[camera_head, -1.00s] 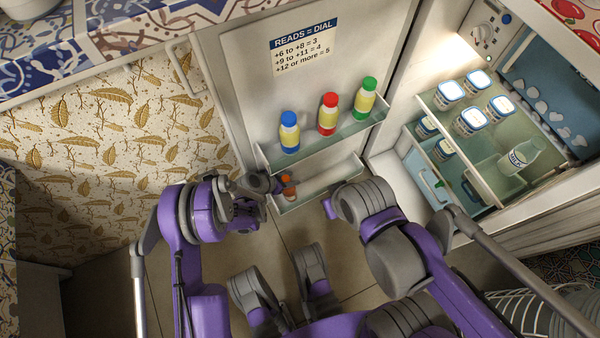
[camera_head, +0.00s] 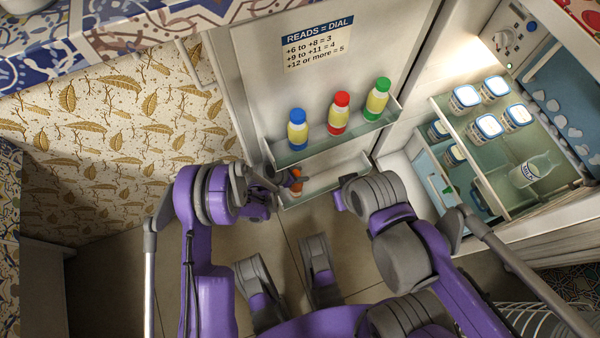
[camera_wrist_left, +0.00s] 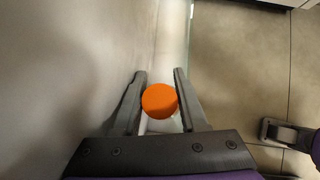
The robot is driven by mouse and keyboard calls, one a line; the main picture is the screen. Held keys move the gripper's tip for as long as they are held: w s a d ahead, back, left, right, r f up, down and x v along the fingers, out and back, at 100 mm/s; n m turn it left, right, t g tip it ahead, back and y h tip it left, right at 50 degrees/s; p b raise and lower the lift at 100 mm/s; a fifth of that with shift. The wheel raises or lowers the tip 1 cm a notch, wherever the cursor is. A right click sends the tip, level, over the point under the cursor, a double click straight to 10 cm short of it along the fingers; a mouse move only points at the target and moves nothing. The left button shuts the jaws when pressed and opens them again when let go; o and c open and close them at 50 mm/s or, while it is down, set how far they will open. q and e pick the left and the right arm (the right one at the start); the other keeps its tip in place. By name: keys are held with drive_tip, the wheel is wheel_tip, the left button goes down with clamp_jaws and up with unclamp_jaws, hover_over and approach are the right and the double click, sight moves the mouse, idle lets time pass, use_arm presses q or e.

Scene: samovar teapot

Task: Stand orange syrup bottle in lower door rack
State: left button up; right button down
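The orange syrup bottle (camera_head: 297,187) is small and orange and looks upright within the lower door rack (camera_head: 325,189), near its left end. I cannot tell whether its base touches the rack floor. My left gripper (camera_head: 291,179) reaches in from the left and hides part of it. In the left wrist view the round orange cap (camera_wrist_left: 160,100) lies between the two fingers (camera_wrist_left: 160,73), very close to both. Contact with the fingers is not clear. My right arm is at the right of the rack; its gripper fingers do not show.
The upper door rack (camera_head: 355,137) holds blue-, red- and green-capped bottles (camera_head: 340,114). The open fridge at right has a shelf (camera_head: 470,140) with several white tubs and a milk bottle (camera_head: 530,171). The lower rack right of the orange bottle is clear.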

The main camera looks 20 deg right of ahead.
sight(295, 173)
use_arm(q)
drive_tip(key=o, duration=0.3)
drive_tip(key=shift+o, duration=0.2)
drive_tip(key=shift+r, duration=0.1)
drive_tip(key=shift+r, duration=0.2)
drive_tip(key=p+v, duration=0.1)
drive_tip(key=v, duration=0.3)
drive_tip(key=shift+s+a+r+p, duration=0.1)
drive_tip(key=shift+a+r+p, duration=0.15)
drive_tip(key=shift+r+p, duration=0.1)
drive_tip(key=s+a+p, duration=0.1)
drive_tip(key=s+a, duration=0.2)
drive_tip(key=a, duration=0.8)
drive_tip(key=shift+a, duration=0.35)
drive_tip(key=shift+s, duration=0.1)
